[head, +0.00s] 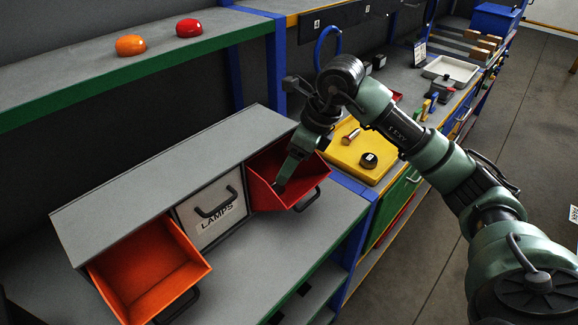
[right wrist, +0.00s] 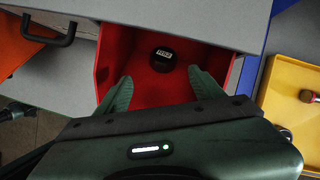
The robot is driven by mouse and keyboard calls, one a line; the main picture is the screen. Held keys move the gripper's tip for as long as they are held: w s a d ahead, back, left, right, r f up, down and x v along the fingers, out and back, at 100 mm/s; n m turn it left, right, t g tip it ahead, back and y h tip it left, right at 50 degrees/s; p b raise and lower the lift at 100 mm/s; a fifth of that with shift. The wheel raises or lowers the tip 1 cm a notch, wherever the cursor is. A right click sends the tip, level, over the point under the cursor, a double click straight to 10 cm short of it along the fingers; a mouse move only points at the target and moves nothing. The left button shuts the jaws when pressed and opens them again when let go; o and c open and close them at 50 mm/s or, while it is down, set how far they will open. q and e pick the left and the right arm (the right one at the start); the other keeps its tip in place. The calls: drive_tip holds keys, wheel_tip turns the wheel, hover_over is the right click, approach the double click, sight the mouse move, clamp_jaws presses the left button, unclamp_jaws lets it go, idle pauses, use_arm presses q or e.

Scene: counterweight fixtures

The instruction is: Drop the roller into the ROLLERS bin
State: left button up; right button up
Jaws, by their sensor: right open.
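A dark round piece with a white label (right wrist: 162,60), which looks like the roller, lies inside the open red bin (right wrist: 115,50). My right gripper (right wrist: 163,85) is open, its fingers apart over the bin's mouth, with the piece beyond the fingertips and not between them. In the head view my right gripper (head: 282,182) reaches down into the red bin (head: 312,198), the rightmost of the row; the piece inside is hidden there. No name shows on the red bin's front. My left gripper is not in view.
A closed drawer marked LAMPS (head: 212,208) and an open orange bin (head: 150,285) stand left of the red bin. A yellow tray (head: 345,158) to the right holds a dark round labelled piece (head: 368,160) and a brass-coloured piece. Orange and red domes sit on the shelf above.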

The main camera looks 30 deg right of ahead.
drive_tip(key=b+v, duration=0.1)
drive_tip(key=v, duration=0.9)
drive_tip(key=shift+s+r+b, duration=0.2)
drive_tip(key=shift+r+b, duration=0.05)
drive_tip(key=shift+b, duration=0.05)
